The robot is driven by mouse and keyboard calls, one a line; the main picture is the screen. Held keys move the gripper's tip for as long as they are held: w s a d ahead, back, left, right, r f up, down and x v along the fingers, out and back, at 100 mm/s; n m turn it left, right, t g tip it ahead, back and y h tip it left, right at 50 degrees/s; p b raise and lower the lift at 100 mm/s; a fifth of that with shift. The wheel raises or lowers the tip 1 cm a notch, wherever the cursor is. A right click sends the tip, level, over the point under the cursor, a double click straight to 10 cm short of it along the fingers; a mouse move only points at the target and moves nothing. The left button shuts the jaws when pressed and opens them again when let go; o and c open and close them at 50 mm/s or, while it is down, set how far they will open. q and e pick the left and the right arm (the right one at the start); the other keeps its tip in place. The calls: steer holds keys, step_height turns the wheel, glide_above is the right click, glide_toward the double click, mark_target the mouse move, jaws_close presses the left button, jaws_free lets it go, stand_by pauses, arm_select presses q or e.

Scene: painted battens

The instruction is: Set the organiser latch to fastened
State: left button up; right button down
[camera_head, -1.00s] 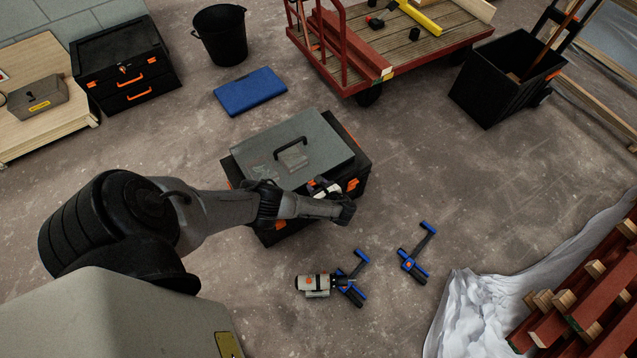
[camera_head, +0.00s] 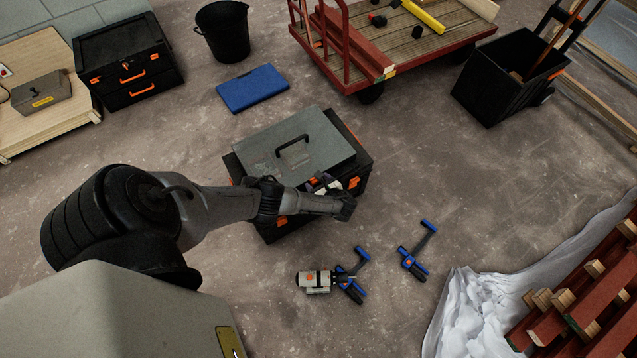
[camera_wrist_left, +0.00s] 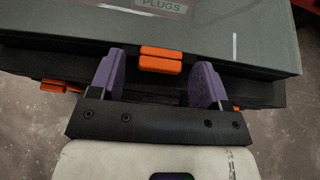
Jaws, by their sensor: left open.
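The organiser (camera_head: 300,135) is a flat grey case with a black carry handle, on top of a black toolbox (camera_head: 362,165). The left wrist view shows its grey top with a label reading "PLUGS" and an orange latch (camera_wrist_left: 160,60) at its front edge. The latch shows as two orange pieces, one above the other; I cannot tell whether it is fastened. My left gripper (camera_head: 318,182) is at the organiser's front edge. In the left wrist view my left gripper (camera_wrist_left: 160,78) is open, its purple fingers on either side of the latch, apart from it. My right gripper is out of view.
Other orange latches (camera_wrist_left: 60,87) show lower down in the left wrist view. Two blue-and-black clamps (camera_head: 412,258) and a grey-white tool (camera_head: 315,281) lie on the floor in front. A blue case (camera_head: 252,88) lies behind.

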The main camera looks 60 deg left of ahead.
arm_select(q)
steer(key=p+v, duration=0.6)
steer(key=v, duration=0.7)
steer(key=shift+d+r, duration=0.25)
steer(key=shift+d, duration=0.05)
